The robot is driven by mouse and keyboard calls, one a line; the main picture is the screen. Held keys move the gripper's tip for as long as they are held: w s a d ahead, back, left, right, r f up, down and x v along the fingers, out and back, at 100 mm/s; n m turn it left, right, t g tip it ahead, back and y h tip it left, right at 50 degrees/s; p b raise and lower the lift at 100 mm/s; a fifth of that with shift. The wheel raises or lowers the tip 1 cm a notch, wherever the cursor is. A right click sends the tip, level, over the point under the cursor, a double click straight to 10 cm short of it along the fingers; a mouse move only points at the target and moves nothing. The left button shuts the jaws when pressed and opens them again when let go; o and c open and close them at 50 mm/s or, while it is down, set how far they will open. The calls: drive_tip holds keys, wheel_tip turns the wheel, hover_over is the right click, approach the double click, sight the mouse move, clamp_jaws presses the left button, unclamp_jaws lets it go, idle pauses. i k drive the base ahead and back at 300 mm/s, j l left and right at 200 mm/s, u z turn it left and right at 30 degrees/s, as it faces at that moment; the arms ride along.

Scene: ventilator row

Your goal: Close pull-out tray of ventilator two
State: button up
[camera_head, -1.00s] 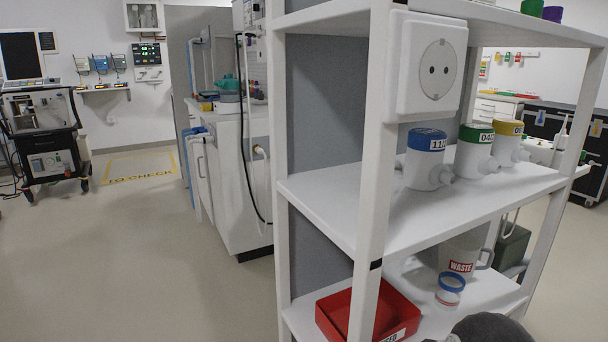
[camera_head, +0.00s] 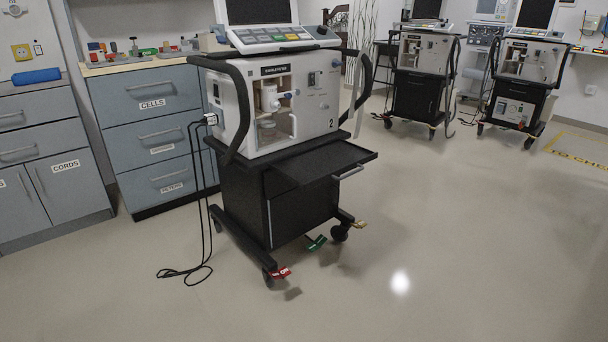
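Ventilator two (camera_head: 240,110), marked with a "2" on its front, stands on a black wheeled cart in the middle of the head view. Its black pull-out tray (camera_head: 318,164) sticks out to the right, below the white body. The tray is pulled out and looks empty. A light handle (camera_head: 348,172) sits on the tray's front edge. A black cabinet (camera_head: 285,213) is below the tray. My gripper is not in view.
Black cords (camera_head: 203,235) hang from the ventilator's left side to the floor. Red (camera_head: 281,273) and green (camera_head: 316,243) pedals stick out at its wheels. Drawer cabinets (camera_head: 150,130) stand behind. Two more ventilators are at the back right. The floor in front and right is clear.

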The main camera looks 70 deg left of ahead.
sight(308, 170)
drive_tip(key=j+u, duration=0.15)
drive_tip(key=u, duration=2)
drive_tip(key=i+j+z, duration=0.1)
drive_tip(key=i, duration=0.35)
drive_tip(key=i+j+z, duration=0.1)
drive_tip(key=i+j, duration=0.25)
drive_tip(key=i+l+z, duration=0.1)
drive_tip(key=i+l, duration=0.15)
drive_tip(key=i, duration=0.2)
drive_tip(key=i+l, duration=0.2)
drive_tip(key=i, duration=0.3)
drive_tip(key=l+z, duration=0.05)
